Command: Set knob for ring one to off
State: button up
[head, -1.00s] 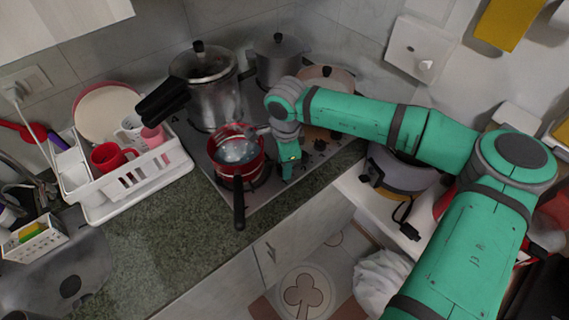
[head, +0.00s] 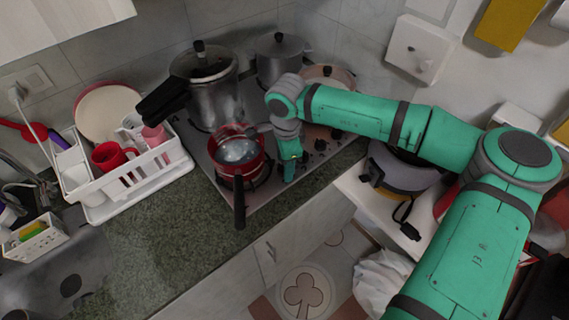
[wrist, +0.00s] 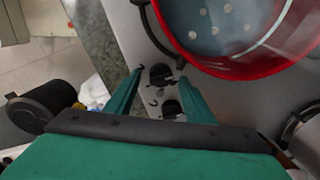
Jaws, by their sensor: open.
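My gripper (head: 289,175) is over the front edge of the stove (head: 262,194), beside the red pan (head: 240,170). In the wrist view my gripper (wrist: 160,76) is open and empty, with its green fingers apart. Two dark stove knobs, a farther one (wrist: 160,74) and a nearer one (wrist: 171,108), show between the fingers. I cannot tell whether the fingers touch either knob. In the head view more dark knobs (head: 320,144) show to the right of my gripper. Which knob belongs to ring one, and its setting, cannot be read.
The red pan's rim (wrist: 230,70) lies close to the fingers, and its black handle (head: 239,205) sticks out over the counter (head: 180,225). A pressure cooker (head: 213,95) and a grey pot (head: 279,58) stand behind. A white dish rack (head: 135,190) is at left.

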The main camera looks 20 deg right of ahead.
notch_tip(320, 180, up, 10)
jog(key=shift+s, duration=0.45)
dwell(0.4)
